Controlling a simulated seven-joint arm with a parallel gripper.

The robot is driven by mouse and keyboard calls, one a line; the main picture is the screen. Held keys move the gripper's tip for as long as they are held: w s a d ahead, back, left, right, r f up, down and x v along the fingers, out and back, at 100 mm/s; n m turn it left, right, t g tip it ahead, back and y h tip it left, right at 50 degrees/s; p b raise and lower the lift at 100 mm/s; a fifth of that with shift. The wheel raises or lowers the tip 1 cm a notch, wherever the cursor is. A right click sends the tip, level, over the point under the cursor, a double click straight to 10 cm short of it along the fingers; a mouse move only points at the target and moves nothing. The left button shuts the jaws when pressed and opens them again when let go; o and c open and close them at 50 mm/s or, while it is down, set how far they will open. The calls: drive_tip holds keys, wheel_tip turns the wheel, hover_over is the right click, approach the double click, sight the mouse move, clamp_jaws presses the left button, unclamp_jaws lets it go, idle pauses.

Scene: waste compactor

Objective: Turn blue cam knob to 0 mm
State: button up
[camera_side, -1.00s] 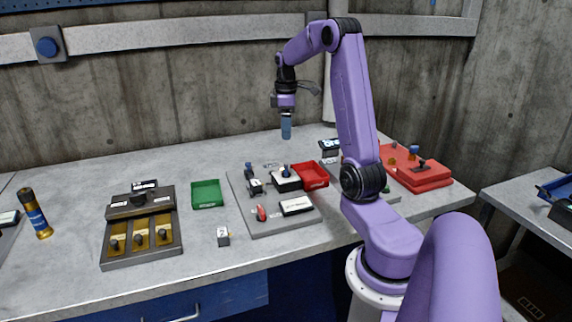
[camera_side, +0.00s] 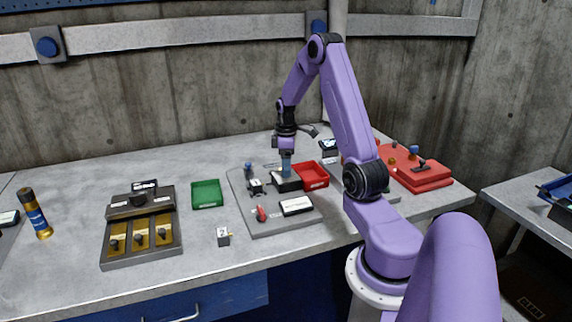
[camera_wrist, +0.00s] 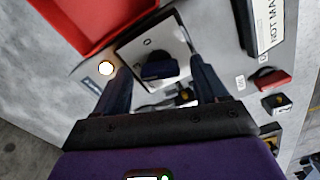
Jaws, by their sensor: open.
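The blue cam knob (camera_wrist: 158,68) shows in the wrist view as a dark blue knob on a white-topped plate (camera_wrist: 178,40) with a small round mark. My gripper (camera_wrist: 160,82) is open, with one finger on either side of the knob. I cannot tell whether the fingers touch it. In the side view my gripper (camera_side: 286,164) points straight down over the black cam box (camera_side: 285,185), and its fingers hide the knob there.
A red tray (camera_side: 312,175) sits close right of the box. Another blue-topped post (camera_side: 248,171) stands to the left. A red lever (camera_side: 261,214) and a white label block (camera_side: 296,206) lie in front on the grey board (camera_side: 290,226). A green tray (camera_side: 207,194) is further left.

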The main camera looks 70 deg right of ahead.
drive_tip(key=c, duration=1.1)
drive_tip(key=shift+o, duration=0.2)
drive_tip(key=shift+m, duration=0.3)
drive_tip(key=m, duration=0.6)
drive_tip(key=shift+m, duration=0.3)
drive_tip(key=m, duration=0.6)
drive_tip(key=shift+m, duration=0.3)
drive_tip(key=o, duration=1.1)
drive_tip(key=shift+c, duration=0.2)
